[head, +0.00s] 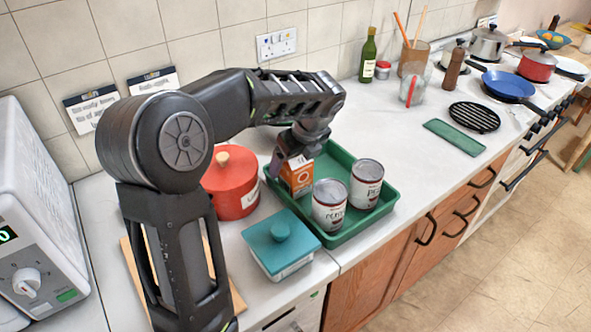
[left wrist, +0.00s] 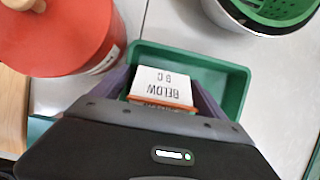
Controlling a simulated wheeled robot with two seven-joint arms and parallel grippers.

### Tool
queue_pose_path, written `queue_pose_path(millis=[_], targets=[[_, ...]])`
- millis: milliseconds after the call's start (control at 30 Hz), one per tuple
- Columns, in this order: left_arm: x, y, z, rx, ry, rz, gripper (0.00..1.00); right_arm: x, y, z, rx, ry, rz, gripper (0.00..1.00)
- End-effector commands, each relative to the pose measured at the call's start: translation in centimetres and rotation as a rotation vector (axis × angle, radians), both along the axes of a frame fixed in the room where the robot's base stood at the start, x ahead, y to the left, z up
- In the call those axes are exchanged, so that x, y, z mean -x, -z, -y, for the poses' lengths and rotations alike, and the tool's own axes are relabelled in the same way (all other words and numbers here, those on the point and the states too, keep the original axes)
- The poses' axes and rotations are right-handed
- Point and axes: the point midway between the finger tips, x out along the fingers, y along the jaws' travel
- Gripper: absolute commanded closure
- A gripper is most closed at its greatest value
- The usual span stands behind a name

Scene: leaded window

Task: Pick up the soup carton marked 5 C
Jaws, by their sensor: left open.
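An orange and white carton (head: 298,179) stands in the left part of the green tray (head: 330,241). In the left wrist view the carton's white face (left wrist: 163,84) carries upside-down print that reads BELOW and a figure with C; the figure is too small to be sure of. My left gripper (head: 288,160) is over the carton, pointing down. Its purple fingers are open, one on each side of the carton. Whether they touch it I cannot tell. My gripper hides part of the carton. My right gripper is in neither view.
Two cans (head: 330,205) (head: 367,184) stand in the tray close to the carton. A red pot (head: 231,183) is just left of the tray, and a teal-lidded box (head: 278,243) is in front.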

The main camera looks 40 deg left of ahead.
Motion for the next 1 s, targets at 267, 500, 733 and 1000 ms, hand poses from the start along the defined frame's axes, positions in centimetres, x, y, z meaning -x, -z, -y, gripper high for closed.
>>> queue_pose_path(millis=[267,500,733,1000], targets=[[-0.04,0.26,-0.12,-0.001,0.000,0.001,0.16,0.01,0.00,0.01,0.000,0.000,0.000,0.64],[-0.04,0.24,-0.11,-0.001,0.000,0.001,0.16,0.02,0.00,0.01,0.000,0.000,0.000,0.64],[-0.04,0.23,-0.12,-0.001,-0.001,0.002,0.25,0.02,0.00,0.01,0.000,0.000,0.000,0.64],[-0.04,0.23,-0.11,-0.001,0.000,0.001,0.47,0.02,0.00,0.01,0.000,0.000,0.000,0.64]])
